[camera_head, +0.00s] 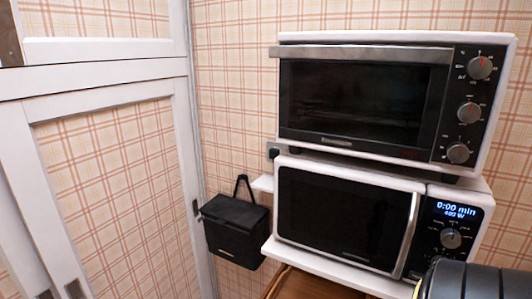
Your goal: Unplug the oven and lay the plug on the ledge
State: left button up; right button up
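The oven (365,100) is a white toaster oven with a dark glass door, a silver handle bar and several knobs on its right. It stands on top of a white microwave (340,212). A small black plug (273,153) appears to sit in a white socket on the wall, just left of and below the oven. Its cord cannot be made out. A small white ledge (262,183) juts from the wall below the plug, left of the microwave, and its visible part looks bare. Neither of my grippers is in view.
The microwave rests on a white shelf (325,275) and its display is lit. A black bag-like box (237,228) hangs at the wall below the ledge. A white-framed panelled door (110,190) fills the left. A black rounded part, probably my arm, covers the lower right corner.

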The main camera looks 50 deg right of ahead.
aim_at(274, 153)
jog(key=i, duration=1.3)
jog(key=z, duration=1.75)
